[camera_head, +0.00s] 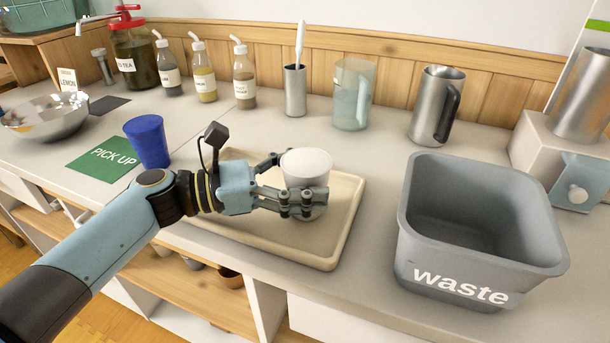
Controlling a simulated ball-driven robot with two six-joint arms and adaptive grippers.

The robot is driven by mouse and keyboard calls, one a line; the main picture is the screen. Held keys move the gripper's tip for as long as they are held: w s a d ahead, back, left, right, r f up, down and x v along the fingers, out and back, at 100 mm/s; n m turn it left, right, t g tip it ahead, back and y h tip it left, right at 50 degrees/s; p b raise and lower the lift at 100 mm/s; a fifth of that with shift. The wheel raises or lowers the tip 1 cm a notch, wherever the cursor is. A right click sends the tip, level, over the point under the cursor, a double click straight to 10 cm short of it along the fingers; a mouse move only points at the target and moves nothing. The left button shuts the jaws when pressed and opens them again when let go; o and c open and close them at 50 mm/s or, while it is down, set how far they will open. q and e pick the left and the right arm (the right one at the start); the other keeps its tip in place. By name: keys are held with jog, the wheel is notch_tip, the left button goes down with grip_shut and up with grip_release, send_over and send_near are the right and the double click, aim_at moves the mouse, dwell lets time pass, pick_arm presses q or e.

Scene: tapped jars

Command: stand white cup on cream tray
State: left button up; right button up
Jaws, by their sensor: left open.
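The white cup (307,165) is over the right half of the cream tray (338,236) on the counter. It looks upright, with its wider end up, and its base seems to rest on the tray, though the fingers partly hide its lower part. My left gripper (293,184) reaches in from the left, low over the tray. Its fingers are open, one on the far side of the cup and one on the near side. I cannot tell whether they touch it. My right gripper is not in view.
A grey waste bin (482,215) stands right of the tray. A blue cup (148,142) stands by a green "PICK UP" mat (100,160) at left. Behind are bottles (204,75), a steel holder (295,92), a clear jug (353,95) and a steel pitcher (435,105). The tray's front right is bare.

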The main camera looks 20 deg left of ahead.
pick_arm(q)
jog(key=shift+r+p, duration=1.45)
jog(key=shift+r, duration=0.3)
jog(key=shift+r+p, duration=0.75)
jog(key=shift+r, duration=0.05)
jog(key=v, duration=1.2)
